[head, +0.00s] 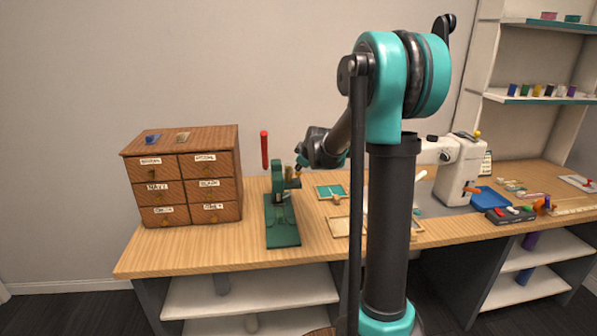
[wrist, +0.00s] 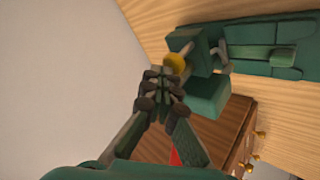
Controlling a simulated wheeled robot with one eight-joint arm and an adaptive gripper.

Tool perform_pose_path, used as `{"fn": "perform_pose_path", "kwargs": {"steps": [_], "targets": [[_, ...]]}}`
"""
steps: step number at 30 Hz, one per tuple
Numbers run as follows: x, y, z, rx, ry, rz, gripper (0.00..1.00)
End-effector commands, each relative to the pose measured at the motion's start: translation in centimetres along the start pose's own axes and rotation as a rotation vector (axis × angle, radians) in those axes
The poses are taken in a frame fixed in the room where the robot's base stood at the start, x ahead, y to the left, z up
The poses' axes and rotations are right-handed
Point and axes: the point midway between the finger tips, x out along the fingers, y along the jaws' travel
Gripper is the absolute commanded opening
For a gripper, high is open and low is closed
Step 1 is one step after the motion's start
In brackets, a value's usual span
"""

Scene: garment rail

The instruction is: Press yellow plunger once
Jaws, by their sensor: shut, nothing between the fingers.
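The yellow plunger (wrist: 174,62) is a round knob on the side of the green press (wrist: 207,50), just past my fingertips in the wrist view. In the head view it is a small yellow spot (head: 298,174) beside the press head. The green press (head: 282,222) stands upright on the table with a red handle (head: 265,150) raised. My gripper (wrist: 163,78) is shut and empty, its fingertips right at the knob; I cannot tell whether they touch it. In the head view my gripper (head: 300,164) comes in from the right.
A wooden drawer cabinet (head: 182,178) stands left of the press. Small frames (head: 332,192) lie to its right. Farther right are a white sewing machine (head: 462,170), a blue tray (head: 488,198) and small tools. Bare table (head: 190,250) lies in front of the cabinet.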

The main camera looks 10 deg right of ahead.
Motion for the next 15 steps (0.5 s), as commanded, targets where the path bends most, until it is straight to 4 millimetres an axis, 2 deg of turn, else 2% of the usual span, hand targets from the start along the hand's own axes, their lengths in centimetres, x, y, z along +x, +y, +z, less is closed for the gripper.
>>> {"fn": "perform_pose_path", "kwargs": {"steps": [15], "targets": [[-1.5,1.1,-1.1,0.000,0.000,0.000,0.00]]}}
